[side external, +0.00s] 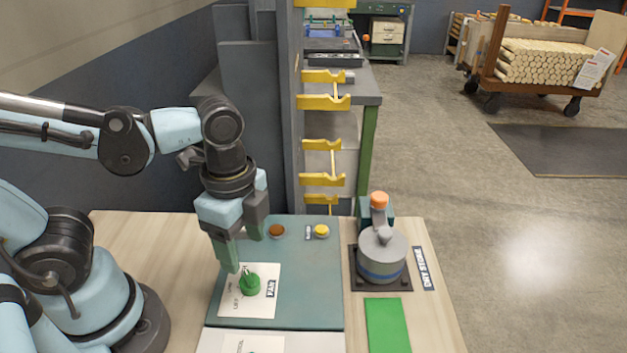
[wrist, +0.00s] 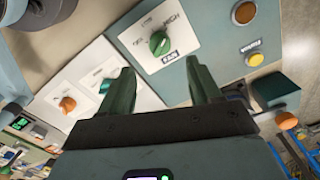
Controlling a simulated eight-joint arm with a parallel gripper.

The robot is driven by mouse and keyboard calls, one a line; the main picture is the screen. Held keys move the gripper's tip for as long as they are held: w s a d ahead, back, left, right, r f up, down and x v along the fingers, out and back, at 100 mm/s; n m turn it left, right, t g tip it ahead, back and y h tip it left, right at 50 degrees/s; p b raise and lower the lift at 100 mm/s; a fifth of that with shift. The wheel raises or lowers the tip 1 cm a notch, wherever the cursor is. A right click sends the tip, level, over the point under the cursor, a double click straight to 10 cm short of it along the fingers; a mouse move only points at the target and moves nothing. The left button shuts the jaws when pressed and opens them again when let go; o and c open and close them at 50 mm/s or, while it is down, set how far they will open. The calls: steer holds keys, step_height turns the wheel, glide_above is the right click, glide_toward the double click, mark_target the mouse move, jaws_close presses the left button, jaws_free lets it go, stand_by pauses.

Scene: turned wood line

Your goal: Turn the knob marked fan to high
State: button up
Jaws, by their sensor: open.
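The fan knob (side external: 250,283) is green and sits on a white plate (side external: 262,307) with a dark FAN label, on the teal panel (side external: 310,290). In the wrist view the knob (wrist: 159,42) lies beyond the fingers, with OFF, LOW and HIGH printed around it. I cannot tell which mark it points to. My gripper (side external: 244,252) is open above the panel, fingers pointing down, over the far side of the fan plate. In the wrist view the knob shows between the lines of the two fingers (wrist: 161,82), apart from both.
A grey canister (side external: 381,258) stands right of the panel, behind a green mat (side external: 388,325).

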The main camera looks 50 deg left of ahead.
steer(key=shift+r, duration=2)
steer(key=w+a+n+t, duration=0.6)
steer(key=w+n+t, duration=0.1)
steer(key=n, duration=0.6)
steer(key=shift+w+a, duration=0.4)
steer(key=shift+w, duration=0.15)
